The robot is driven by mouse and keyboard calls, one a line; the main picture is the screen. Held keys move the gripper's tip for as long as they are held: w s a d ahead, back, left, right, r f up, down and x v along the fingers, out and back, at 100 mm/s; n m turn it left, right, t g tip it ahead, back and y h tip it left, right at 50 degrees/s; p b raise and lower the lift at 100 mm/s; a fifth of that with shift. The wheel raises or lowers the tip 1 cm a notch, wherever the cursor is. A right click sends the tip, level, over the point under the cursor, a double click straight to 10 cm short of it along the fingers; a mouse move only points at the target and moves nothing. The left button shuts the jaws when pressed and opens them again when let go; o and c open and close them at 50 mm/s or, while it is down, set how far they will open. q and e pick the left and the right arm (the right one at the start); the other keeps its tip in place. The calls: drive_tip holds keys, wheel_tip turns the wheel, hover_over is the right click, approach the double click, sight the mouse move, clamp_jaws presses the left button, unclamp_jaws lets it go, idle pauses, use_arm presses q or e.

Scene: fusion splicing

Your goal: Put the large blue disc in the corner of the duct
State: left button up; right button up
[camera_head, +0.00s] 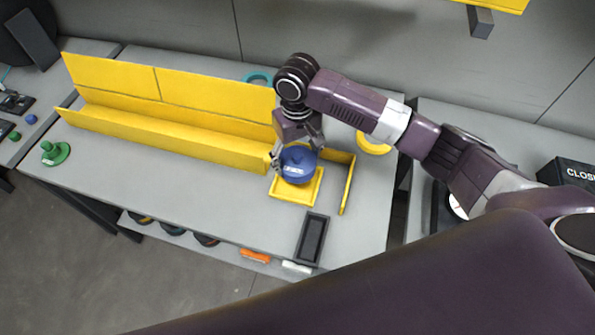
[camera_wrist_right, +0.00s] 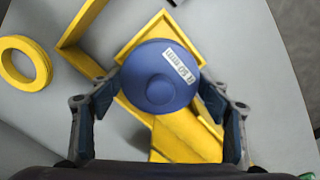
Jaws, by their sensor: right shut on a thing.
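The large blue disc (camera_head: 298,164) has a round knob on top and a white label. My right gripper (camera_head: 296,160) is shut on it, one finger on each side, and holds it level. In the right wrist view the disc (camera_wrist_right: 160,77) sits between the two fingers (camera_wrist_right: 160,105). The yellow duct (camera_head: 165,133) runs along the back of the table, and its square yellow corner (camera_head: 283,194) lies under the disc. The disc hides part of that corner; I cannot tell whether it touches the floor of it. My left gripper is not in view.
A yellow wall (camera_head: 347,184) stands right of the corner. A yellow ring (camera_head: 373,143) and a teal ring (camera_head: 258,77) lie behind. A dark tray (camera_head: 312,238) is in front, and a green knobbed disc (camera_head: 55,152) is at far left. The table's front left is clear.

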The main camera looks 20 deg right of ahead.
sight(297, 154)
wheel_tip(297, 154, down, 7)
drive_tip(key=shift+f+p, duration=0.2)
drive_tip(key=shift+p, duration=0.15)
drive_tip(key=shift+f, duration=0.1)
drive_tip(key=o, duration=1.2)
drive_tip(key=shift+o, duration=0.2)
wheel_tip(297, 154, up, 12)
drive_tip(key=shift+r+b, duration=0.1)
drive_tip(key=shift+b, duration=0.55)
drive_tip(key=shift+a, duration=0.1)
